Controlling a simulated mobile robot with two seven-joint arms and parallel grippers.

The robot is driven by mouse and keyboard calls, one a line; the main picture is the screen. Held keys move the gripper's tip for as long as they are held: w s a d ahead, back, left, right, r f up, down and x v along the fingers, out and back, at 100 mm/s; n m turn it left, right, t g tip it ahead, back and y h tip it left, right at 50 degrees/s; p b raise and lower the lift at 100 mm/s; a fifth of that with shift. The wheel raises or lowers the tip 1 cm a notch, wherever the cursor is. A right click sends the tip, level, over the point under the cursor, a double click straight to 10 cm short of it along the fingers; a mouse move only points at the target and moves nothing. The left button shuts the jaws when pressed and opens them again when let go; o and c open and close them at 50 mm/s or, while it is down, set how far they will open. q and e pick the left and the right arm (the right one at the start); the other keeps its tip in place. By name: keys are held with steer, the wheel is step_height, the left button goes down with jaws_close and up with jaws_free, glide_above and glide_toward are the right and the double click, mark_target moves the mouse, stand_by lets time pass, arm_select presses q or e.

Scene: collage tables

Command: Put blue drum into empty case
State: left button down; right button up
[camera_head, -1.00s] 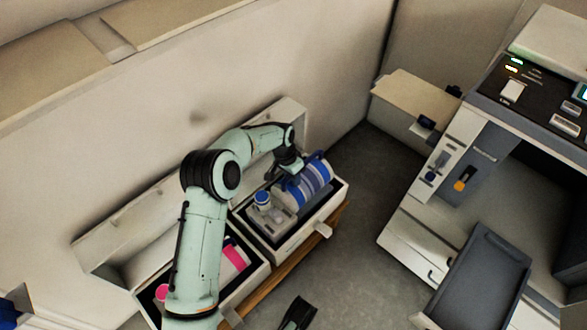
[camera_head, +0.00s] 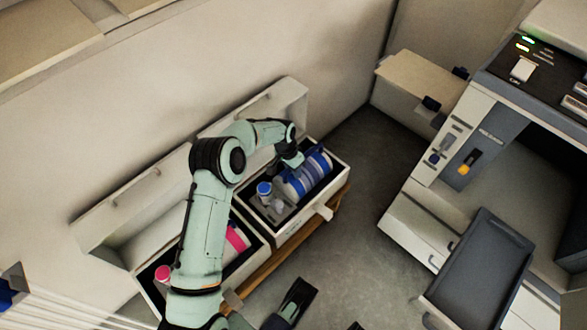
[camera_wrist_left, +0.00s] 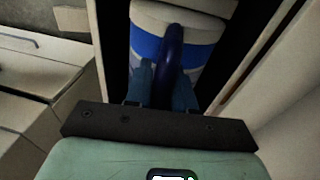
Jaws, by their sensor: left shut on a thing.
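The blue drum (camera_head: 318,163), a pale cylinder with blue bands and a dark blue handle, lies inside the right-hand open case (camera_head: 291,231). My left gripper (camera_head: 293,166) is over the drum. In the left wrist view, my left gripper (camera_wrist_left: 163,85) is shut on the drum's dark blue handle (camera_wrist_left: 173,50), with the blue-banded body (camera_wrist_left: 146,45) beyond. A smaller blue-capped bottle (camera_head: 264,189) stands in the same case beside the drum. A dark gripper-like part (camera_head: 290,303) at the bottom edge may be my right gripper; its jaws are unclear.
A second open case (camera_head: 258,262) at left holds pink-marked containers (camera_head: 237,238), partly behind my left arm. Both lids lean toward the wall. A large grey machine (camera_head: 405,222) with an extended tray (camera_head: 480,268) stands at right. Dark floor lies between.

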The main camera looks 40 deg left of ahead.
arm_select(q)
steer(key=shift+w, duration=0.1)
arm_select(e)
steer(key=shift+s+f, duration=0.15)
steer(key=shift+s, duration=0.05)
arm_select(q)
steer(key=c, duration=1)
jaws_free()
steer(key=shift+f, duration=0.1)
steer(key=shift+o, duration=0.2)
arm_select(e)
steer(key=shift+w, duration=0.1)
arm_select(q)
steer(key=shift+r, duration=0.45)
step_height(320, 180, up, 11)
steer(key=s+a+p, duration=0.1)
steer(key=p, duration=0.1)
steer(key=shift+a+r+p, duration=0.15)
steer(key=shift+a+p, duration=0.2)
steer(key=shift+p, duration=0.05)
arm_select(e)
steer(key=w+r+t, duration=0.2)
steer(key=w+r, duration=0.3)
steer(key=shift+w+a, duration=0.35)
steer(key=shift+a, duration=0.05)
arm_select(q)
steer(key=shift+s, duration=0.1)
arm_select(e)
steer(key=shift+r, duration=0.1)
